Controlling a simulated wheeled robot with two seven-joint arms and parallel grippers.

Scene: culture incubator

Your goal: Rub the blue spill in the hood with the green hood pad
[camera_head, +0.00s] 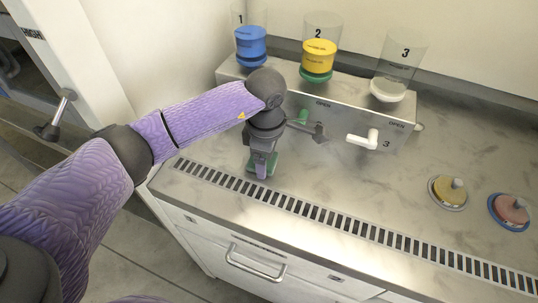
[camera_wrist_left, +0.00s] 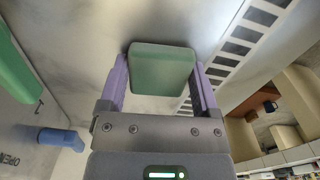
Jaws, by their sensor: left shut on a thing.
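My left gripper (camera_head: 262,165) reaches down to the hood's work surface, just behind the slotted grille. It is shut on the green hood pad (camera_head: 256,164), a small block at its fingertips. In the left wrist view, the left gripper (camera_wrist_left: 160,85) has a purple finger on each side of the green pad (camera_wrist_left: 160,68). The pad is at or just above the grey surface; I cannot tell if it touches. I see no blue spill in either view; the pad, gripper and arm cover part of the surface. My right gripper is not in view.
A dispenser box (camera_head: 345,122) stands behind the gripper, with blue (camera_head: 251,46), yellow (camera_head: 319,56) and white (camera_head: 388,88) cylinders on top. A white handle (camera_head: 363,139) juts forward. Yellow (camera_head: 448,192) and red (camera_head: 510,210) knobbed discs lie right. The grille (camera_head: 330,222) lines the front edge.

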